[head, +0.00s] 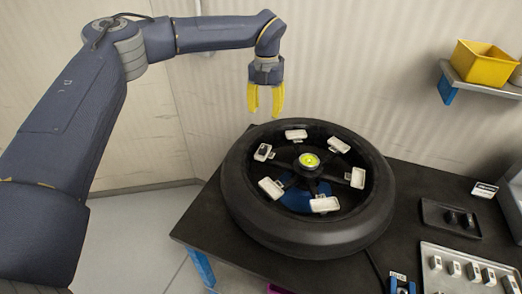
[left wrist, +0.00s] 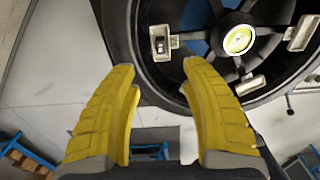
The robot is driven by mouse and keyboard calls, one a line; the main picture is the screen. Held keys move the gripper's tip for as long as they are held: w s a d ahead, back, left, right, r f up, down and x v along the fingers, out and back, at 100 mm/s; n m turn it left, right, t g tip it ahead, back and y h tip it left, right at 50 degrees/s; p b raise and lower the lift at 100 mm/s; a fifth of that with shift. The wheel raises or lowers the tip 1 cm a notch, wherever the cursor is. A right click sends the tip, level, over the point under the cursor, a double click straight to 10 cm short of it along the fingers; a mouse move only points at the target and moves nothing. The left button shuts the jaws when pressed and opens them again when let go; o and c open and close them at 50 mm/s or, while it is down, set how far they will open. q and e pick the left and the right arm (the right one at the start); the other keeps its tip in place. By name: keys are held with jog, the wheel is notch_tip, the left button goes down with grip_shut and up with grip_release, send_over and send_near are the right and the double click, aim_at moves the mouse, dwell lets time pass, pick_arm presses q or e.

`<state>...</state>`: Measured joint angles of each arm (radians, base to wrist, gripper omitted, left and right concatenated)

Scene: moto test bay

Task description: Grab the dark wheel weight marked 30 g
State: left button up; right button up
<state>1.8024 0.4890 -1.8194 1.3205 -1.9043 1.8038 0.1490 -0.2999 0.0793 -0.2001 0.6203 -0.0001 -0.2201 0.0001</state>
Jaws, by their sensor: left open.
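My left gripper (head: 265,108) is open and empty above the back left rim of the tyred wheel (head: 237,200). Its two yellow fingers also show apart in the left wrist view (left wrist: 158,80). A small dark piece (left wrist: 160,45) sits in a white holder on the wheel, just beyond the fingertips in that view. The same holder (head: 262,152) shows on the wheel's left side in the head view. Two dark pieces (head: 459,219) stand in a black tray (head: 430,206) at the right. I cannot read a 30 g mark on any piece. My right gripper is not in view.
Several more white holders sit around the wheel's yellow-green hub (head: 309,160). A light tray (head: 428,262) with several grey pieces lies at the table's front right. A yellow bin (head: 484,64) stands on a wall shelf. The dark table (head: 205,225) is bare at its left corner.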

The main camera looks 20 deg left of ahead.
aim_at(265, 145)
pick_arm(q)
notch_tip(265, 145, down, 15)
grip_shut()
dwell(1.1)
